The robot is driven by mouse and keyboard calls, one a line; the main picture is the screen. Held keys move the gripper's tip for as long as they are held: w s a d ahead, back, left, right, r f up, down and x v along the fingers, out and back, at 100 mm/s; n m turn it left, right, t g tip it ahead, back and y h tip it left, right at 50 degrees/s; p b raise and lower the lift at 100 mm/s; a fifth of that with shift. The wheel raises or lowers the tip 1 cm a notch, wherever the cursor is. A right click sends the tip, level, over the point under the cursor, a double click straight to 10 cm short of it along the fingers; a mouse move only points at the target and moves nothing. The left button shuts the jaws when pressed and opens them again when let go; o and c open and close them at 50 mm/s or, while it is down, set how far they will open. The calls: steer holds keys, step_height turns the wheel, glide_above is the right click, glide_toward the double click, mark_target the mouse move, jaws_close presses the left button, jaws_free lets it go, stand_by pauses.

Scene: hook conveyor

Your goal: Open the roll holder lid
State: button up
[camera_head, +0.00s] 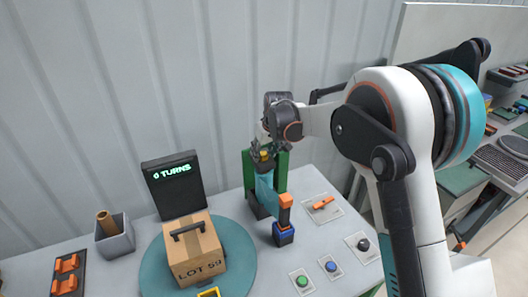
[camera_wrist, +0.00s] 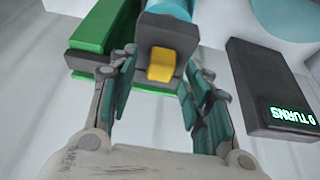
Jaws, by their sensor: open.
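The roll holder (camera_head: 281,172) is a green and dark upright unit at the back of the table, with a teal part in front of it. In the wrist view, its green body (camera_wrist: 97,28) is at the upper left and a teal rounded part (camera_wrist: 170,8) is at the top edge. A yellow tab (camera_wrist: 161,65) on a dark grey block lies between the fingers of my gripper (camera_wrist: 163,75). My gripper (camera_head: 262,150) is open, at the top of the holder. I cannot tell whether the fingers touch the block. The lid's outline is partly hidden by my gripper.
A "LOT 59" carton (camera_head: 195,252) sits on a teal turntable (camera_head: 246,262), with a "0 TURNS" display (camera_head: 173,185) behind it. A grey bin (camera_head: 113,240) stands left. An orange-and-blue handled tool (camera_head: 284,228) is in front of the holder. Buttons (camera_head: 302,281) line the front right.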

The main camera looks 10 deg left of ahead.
steer(key=shift+f, duration=0.2)
jaws_close()
